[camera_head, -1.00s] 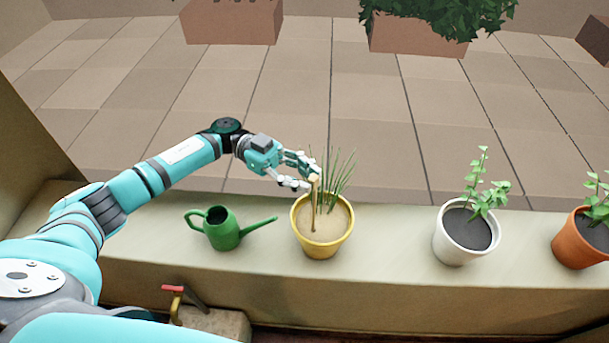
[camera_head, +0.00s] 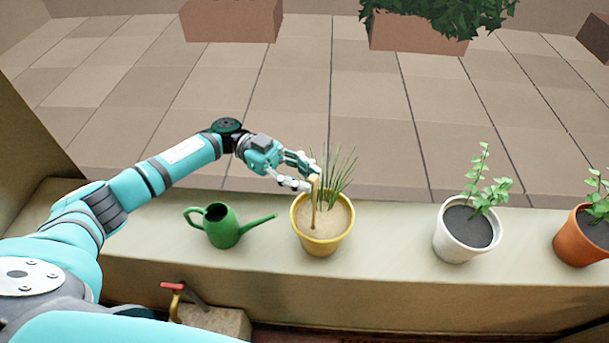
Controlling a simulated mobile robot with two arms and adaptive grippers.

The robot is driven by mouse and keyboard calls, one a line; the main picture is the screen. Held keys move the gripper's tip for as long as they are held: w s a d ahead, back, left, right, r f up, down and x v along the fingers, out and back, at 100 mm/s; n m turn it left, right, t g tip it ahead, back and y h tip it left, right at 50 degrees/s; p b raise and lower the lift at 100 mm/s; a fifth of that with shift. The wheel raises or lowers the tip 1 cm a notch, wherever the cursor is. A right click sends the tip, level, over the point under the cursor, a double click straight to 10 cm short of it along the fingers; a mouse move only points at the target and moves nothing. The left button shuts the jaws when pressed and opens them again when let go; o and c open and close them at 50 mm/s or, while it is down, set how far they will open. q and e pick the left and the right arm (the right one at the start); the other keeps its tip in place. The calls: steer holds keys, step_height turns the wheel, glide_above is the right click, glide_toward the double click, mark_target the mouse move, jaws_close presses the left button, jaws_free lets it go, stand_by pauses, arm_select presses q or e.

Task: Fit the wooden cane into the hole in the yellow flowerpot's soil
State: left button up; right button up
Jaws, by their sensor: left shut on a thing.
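The yellow flowerpot (camera_head: 322,246) stands on the shelf in the middle, with pale soil and a tuft of thin green leaves at its back. My left gripper (camera_head: 313,180) is shut on the wooden cane (camera_head: 314,210) near its top. The cane hangs close to upright over the pot, in front of the leaves. Its lower end appears at the soil, left of the pot's middle. I cannot tell whether it is in the hole, and the hole itself does not show. My right gripper is not in view.
A green watering can (camera_head: 222,227) stands left of the pot, its spout pointing towards it. A white pot (camera_head: 463,246) and an orange pot (camera_head: 580,245) with plants stand to the right. A red-handled tap (camera_head: 172,287) is below the shelf's front edge. The shelf between yellow and white pots is clear.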

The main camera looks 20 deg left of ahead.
arm_select(q)
steer(key=shift+f, duration=0.5)
stand_by(0.4)
steer(key=o, duration=0.8)
steer(key=shift+f, duration=0.1)
steer(key=shift+a, duration=0.1)
steer(key=v, duration=1.1)
steer(key=shift+w+a, duration=0.15)
steer(key=shift+a, duration=0.25)
